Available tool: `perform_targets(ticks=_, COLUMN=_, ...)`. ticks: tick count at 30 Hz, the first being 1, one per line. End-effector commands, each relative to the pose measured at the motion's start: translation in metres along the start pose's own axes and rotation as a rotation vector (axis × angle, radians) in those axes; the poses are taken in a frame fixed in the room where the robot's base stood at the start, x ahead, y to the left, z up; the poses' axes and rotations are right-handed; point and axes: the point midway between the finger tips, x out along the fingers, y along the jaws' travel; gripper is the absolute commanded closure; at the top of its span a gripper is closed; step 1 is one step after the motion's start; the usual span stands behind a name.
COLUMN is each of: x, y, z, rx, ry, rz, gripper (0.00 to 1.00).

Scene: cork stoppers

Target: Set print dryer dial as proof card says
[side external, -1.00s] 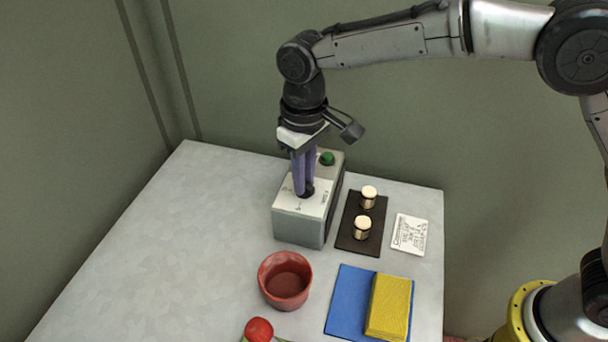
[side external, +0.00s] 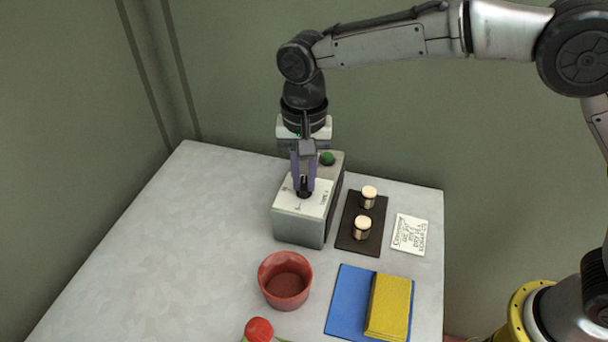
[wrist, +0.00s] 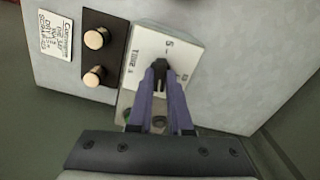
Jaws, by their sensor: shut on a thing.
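The print dryer (side external: 299,226) is a grey box with a white top plate at the back of the table. Its black dial (side external: 305,193) is on that plate, and my gripper (side external: 304,187) points straight down with its purple fingers shut on it. In the wrist view the fingers close around the dial (wrist: 160,65), and printed marks show on the plate (wrist: 146,47). The fingers hide part of the dial and plate. A green button (side external: 327,158) is at the box's rear. The proof card (side external: 409,235) lies flat at the right; its handwriting is too small to read surely.
A dark tray (side external: 346,239) with two cork-topped pieces (side external: 368,197) stands right of the dryer. A red bowl (side external: 286,282), a blue cloth (side external: 343,306) with a yellow block (side external: 389,307), and a red-topped item (side external: 259,329) are in front. The table's left is clear.

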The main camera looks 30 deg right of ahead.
Motion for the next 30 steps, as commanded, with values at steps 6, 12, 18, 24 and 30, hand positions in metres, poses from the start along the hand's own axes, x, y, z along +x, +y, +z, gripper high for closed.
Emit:
perform_targets(ticks=6, x=-0.002, y=-0.0004, z=-0.0003, rx=0.135, ry=0.002, rz=-0.003, gripper=1.0)
perform_targets(ticks=12, x=-0.0021, y=-0.0005, z=-0.0003, rx=0.208, ry=0.002, rz=-0.004, gripper=1.0)
perform_targets(ticks=18, x=-0.0022, y=-0.0005, z=-0.0003, rx=0.239, ry=0.002, rz=-0.004, gripper=1.0)
perform_targets(ticks=24, x=-0.0023, y=-0.0005, z=-0.0003, rx=0.245, ry=0.002, rz=-0.004, gripper=1.0)
perform_targets(ticks=30, x=-0.0023, y=-0.0005, z=-0.0004, rx=0.245, ry=0.002, rz=-0.004, gripper=1.0)
